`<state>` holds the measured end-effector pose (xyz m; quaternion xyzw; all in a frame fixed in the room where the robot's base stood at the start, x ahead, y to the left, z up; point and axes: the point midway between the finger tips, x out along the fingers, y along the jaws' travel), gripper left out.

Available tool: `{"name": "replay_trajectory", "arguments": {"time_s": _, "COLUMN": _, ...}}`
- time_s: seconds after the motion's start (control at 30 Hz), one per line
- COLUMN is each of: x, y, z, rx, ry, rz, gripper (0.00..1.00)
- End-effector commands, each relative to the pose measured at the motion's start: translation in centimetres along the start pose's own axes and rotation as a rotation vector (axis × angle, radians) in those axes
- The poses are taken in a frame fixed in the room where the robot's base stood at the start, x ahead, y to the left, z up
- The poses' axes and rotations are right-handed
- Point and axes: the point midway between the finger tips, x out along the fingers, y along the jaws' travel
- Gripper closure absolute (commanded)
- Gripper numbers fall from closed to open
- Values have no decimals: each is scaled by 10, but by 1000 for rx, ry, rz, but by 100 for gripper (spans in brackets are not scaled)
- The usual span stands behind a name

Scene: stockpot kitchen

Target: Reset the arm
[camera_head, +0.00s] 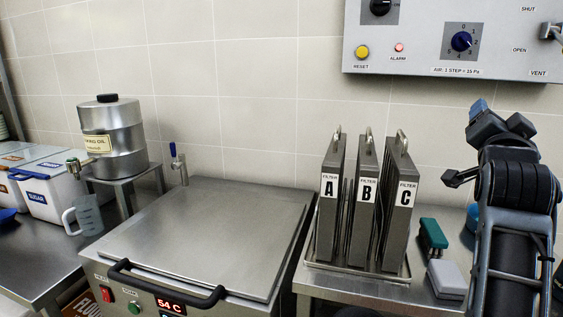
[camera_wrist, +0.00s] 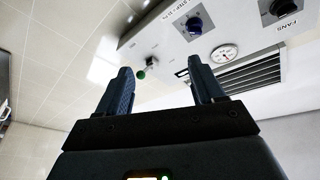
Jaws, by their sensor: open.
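My arm stands folded up at the right of the head view, over the right end of the counter. My gripper (camera_wrist: 164,80) shows in the wrist view with its two dark blue fingers wide apart and nothing between them. It points up toward the wall and the grey control panel (camera_wrist: 180,50). In the head view my gripper's end (camera_head: 480,112) is dark and partly hidden by the wrist, below the panel and right of the filters.
Filters A (camera_head: 331,205), B (camera_head: 362,210) and C (camera_head: 399,215) stand in a metal tray (camera_head: 355,271). A lidded steel cooker (camera_head: 200,235) reads 54 C. A green-handled brush (camera_head: 433,233) and grey block (camera_head: 447,278) lie near my arm. A steel dispenser (camera_head: 108,125) stands left.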

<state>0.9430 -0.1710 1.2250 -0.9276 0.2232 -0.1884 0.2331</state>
Motion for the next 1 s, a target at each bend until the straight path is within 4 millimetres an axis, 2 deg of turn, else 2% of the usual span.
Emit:
{"name": "replay_trajectory", "arguments": {"time_s": 0.03, "x": -14, "y": 12, "z": 16, "rx": -52, "ry": -15, "rz": -16, "gripper": 32}}
{"name": "replay_trajectory", "arguments": {"time_s": 0.2, "x": -62, "y": 42, "z": 58, "rx": -194, "ry": -54, "rz": -86, "gripper": 32}}
{"name": "replay_trajectory", "arguments": {"time_s": 0.37, "x": -113, "y": 70, "z": 92, "rx": -308, "ry": -103, "rz": -154, "gripper": 32}}
{"name": "replay_trajectory", "arguments": {"time_s": 0.5, "x": -162, "y": 95, "z": 116, "rx": -391, "ry": -154, "rz": -211, "gripper": 32}}
{"name": "replay_trajectory", "arguments": {"time_s": 0.77, "x": -264, "y": 138, "z": 146, "rx": -503, "ry": -262, "rz": -309, "gripper": 32}}
{"name": "replay_trajectory", "arguments": {"time_s": 1.0, "x": -362, "y": 169, "z": 152, "rx": -559, "ry": -369, "rz": -379, "gripper": 32}}
